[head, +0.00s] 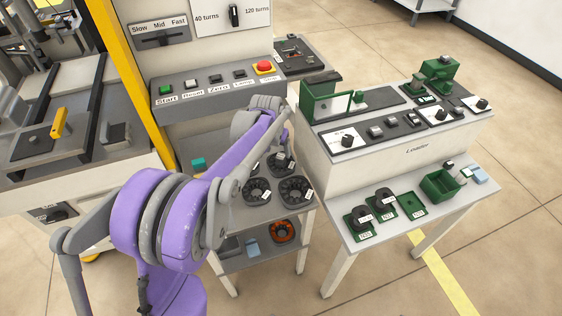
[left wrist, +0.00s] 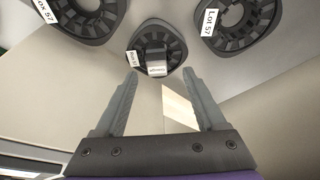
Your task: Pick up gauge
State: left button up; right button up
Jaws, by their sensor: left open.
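In the left wrist view a small dark block with a pale labelled face (left wrist: 157,65), which may be the gauge, sits at the near side of a dark ring-shaped part (left wrist: 152,42). Its label is too small to read. My left gripper (left wrist: 160,72) is open, with its two fingers pointing toward this block and nothing held between them. In the head view my left gripper (head: 284,137) is over the back of the small cart, mostly hidden by my purple arm. The dark part (head: 281,162) with a white tag lies just below it. My right gripper is not in view.
Two more slotted rings (head: 257,191) (head: 296,189) lie on the cart top (head: 268,212). An orange ring (head: 283,232) is on the shelf below. The button panel (head: 215,85) stands close behind. The loader bench (head: 395,150) is at right, with green trays (head: 412,205).

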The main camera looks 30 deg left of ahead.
aim_at(281, 156)
pick_arm(q)
jog(key=x, duration=0.4)
jog(key=shift+w+d+f, duration=0.15)
jog(key=shift+d, duration=0.05)
grip_shut()
